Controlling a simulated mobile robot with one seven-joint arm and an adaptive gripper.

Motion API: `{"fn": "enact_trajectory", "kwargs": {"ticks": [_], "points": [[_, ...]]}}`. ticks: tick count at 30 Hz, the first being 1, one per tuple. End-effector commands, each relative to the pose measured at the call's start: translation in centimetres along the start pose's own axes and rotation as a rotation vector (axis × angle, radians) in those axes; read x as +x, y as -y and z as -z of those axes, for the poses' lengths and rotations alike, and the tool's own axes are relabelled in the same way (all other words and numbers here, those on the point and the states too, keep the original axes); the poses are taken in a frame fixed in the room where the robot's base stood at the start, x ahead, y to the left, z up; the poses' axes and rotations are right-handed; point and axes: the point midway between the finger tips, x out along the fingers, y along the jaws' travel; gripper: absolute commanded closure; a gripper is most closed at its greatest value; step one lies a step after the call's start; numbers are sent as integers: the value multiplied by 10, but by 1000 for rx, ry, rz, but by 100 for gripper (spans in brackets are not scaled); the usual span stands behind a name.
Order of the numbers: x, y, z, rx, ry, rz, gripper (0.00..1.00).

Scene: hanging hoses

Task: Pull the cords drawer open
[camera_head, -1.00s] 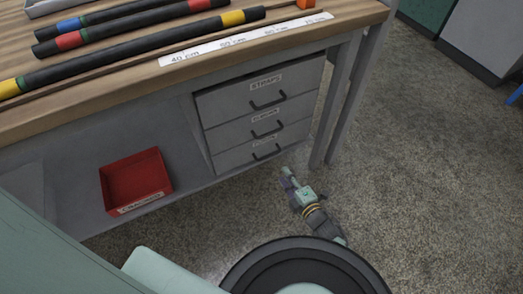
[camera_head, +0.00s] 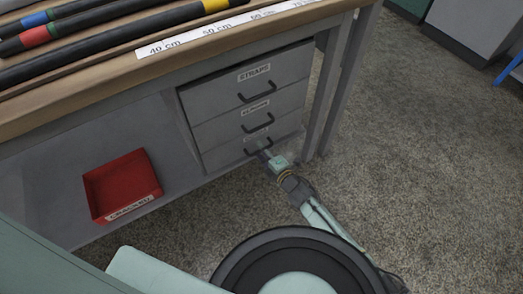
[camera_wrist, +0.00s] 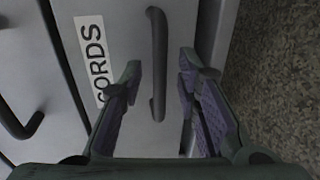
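The cords drawer (camera_head: 225,157) is the bottom one of a grey three-drawer unit under the workbench, and it looks shut. In the wrist view its front (camera_wrist: 130,25) bears a white CORDS label (camera_wrist: 95,58) and a dark bar handle (camera_wrist: 158,65). My gripper (camera_wrist: 160,72) is open, its purple-padded fingers on either side of the handle's lower part in the picture, with gaps on both sides. In the head view my gripper (camera_head: 262,154) is at the drawer front and partly covers the handle.
The straps drawer (camera_head: 250,85) and a middle drawer (camera_head: 250,118) above are shut. A red bin (camera_head: 122,185) stands on the lower shelf to the left. A bench leg (camera_head: 330,95) stands close right of the drawers. Hoses lie on the benchtop.

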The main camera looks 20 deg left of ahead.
Motion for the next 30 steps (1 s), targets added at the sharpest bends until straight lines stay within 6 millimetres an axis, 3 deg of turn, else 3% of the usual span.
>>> {"fn": "enact_trajectory", "kwargs": {"ticks": [11,24,30], "points": [[5,0,0,0,0,0,71],[5,0,0,0,0,0,100],[5,0,0,0,0,0,100]]}}
